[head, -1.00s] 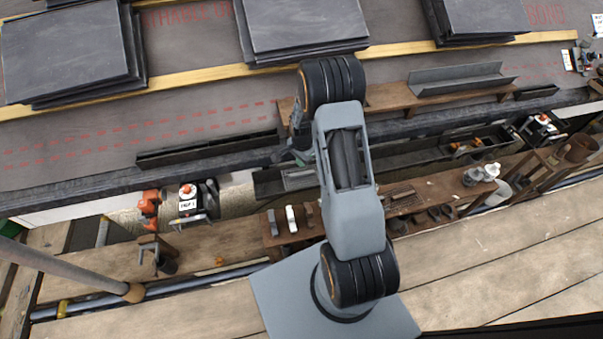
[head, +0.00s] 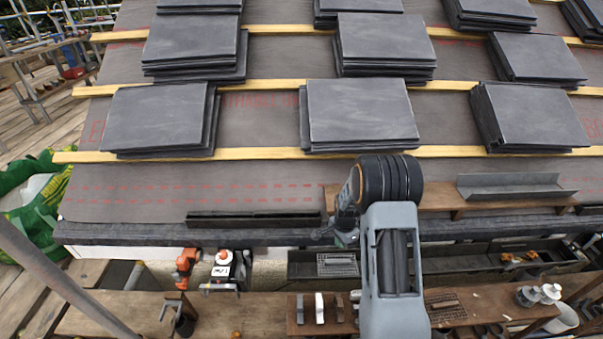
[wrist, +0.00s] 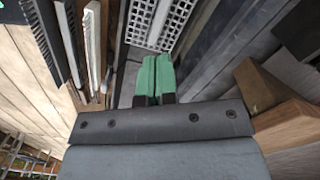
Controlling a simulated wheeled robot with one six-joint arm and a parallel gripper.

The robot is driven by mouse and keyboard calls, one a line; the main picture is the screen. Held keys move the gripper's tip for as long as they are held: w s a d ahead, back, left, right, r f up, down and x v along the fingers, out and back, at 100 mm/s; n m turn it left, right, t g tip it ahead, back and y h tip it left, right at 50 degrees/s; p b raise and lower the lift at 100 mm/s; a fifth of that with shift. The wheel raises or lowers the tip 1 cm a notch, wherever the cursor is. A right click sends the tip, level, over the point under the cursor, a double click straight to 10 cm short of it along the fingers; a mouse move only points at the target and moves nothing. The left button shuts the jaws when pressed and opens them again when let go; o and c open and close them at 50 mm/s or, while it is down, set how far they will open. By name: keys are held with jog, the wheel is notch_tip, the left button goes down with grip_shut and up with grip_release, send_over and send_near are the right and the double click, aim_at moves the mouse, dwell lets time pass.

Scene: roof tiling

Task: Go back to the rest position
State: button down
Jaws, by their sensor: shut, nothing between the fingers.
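My gripper shows in the wrist view (wrist: 153,80) with its two green fingers pressed together and nothing between them. In the head view my gripper (head: 347,238) hangs at the left of my grey arm, above the grey gutter trough near the roof's lower edge. It is partly hidden by the arm and looks small there. No held object is seen.
Slate stacks (head: 360,112) lie on yellow battens (head: 260,153) up the roof. A wooden plank (head: 437,199) carries a grey metal channel (head: 514,187). A brown bench (head: 335,312) holds small tools. An orange and white tool (head: 224,266) stands left. A white grid (wrist: 158,22) is near the fingers.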

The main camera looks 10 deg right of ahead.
jog(key=s+a+r+n+t+p, duration=0.1)
jog(key=s+a+r+n+p, duration=0.2)
jog(key=r, duration=1.3)
jog(key=s+a+r+n+t+p, duration=0.1)
jog(key=s+a+r+n+p, duration=0.2)
jog(key=r, duration=1.4)
jog(key=s+a+r+n+t+p, duration=0.1)
jog(key=s+a+r+n+p, duration=0.3)
jog(key=s+r+n+p, duration=0.4)
jog(key=s+r+p, duration=0.4)
jog(key=r+p, duration=0.4)
jog(key=p, duration=0.1)
jog(key=shift+s+r+t, duration=0.3)
jog(key=shift+s+r, duration=0.05)
jog(key=shift+s, duration=0.05)
